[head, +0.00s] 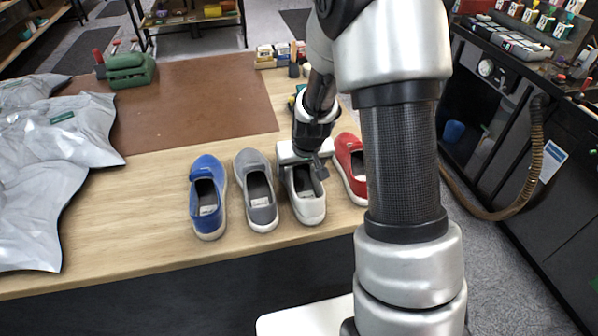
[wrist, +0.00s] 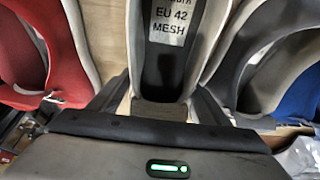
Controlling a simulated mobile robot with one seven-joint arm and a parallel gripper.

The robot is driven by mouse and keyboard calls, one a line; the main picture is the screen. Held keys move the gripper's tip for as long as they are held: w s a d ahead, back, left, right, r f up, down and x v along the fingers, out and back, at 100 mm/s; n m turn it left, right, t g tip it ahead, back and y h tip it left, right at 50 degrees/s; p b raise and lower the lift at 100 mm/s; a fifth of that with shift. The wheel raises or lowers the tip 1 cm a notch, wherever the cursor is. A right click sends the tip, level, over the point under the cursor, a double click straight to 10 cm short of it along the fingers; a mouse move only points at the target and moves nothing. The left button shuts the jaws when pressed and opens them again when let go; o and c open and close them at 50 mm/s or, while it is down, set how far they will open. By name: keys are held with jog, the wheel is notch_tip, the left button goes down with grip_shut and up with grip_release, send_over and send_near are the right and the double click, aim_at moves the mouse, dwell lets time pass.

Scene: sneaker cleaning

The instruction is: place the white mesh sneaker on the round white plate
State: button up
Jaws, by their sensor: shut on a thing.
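The white mesh sneaker (head: 308,206) stands on the wooden table in a row of shoes, heel toward the front edge. My gripper (head: 302,172) is over it from above, with a finger at each side, shut on it. In the wrist view the sneaker's insole label (wrist: 167,22) reads EU 42 MESH, and my gripper (wrist: 160,100) has its fingers on both sides of the shoe. The sneaker's toe is hidden under my gripper. I cannot make out a round white plate in either view.
A grey shoe (head: 257,190) and a blue shoe (head: 207,197) stand close on the left. A red shoe (head: 350,163) is close on the right. Grey plastic bags (head: 50,150) cover the table's left side. A brown mat (head: 195,100) lies behind, mostly bare.

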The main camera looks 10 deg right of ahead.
jog(key=shift+f, duration=0.2)
jog(key=shift+f, duration=0.15)
jog(key=shift+f+b, duration=0.15)
jog(key=shift+b, duration=0.15)
jog(key=o, duration=1.3)
jog(key=shift+r, duration=0.2)
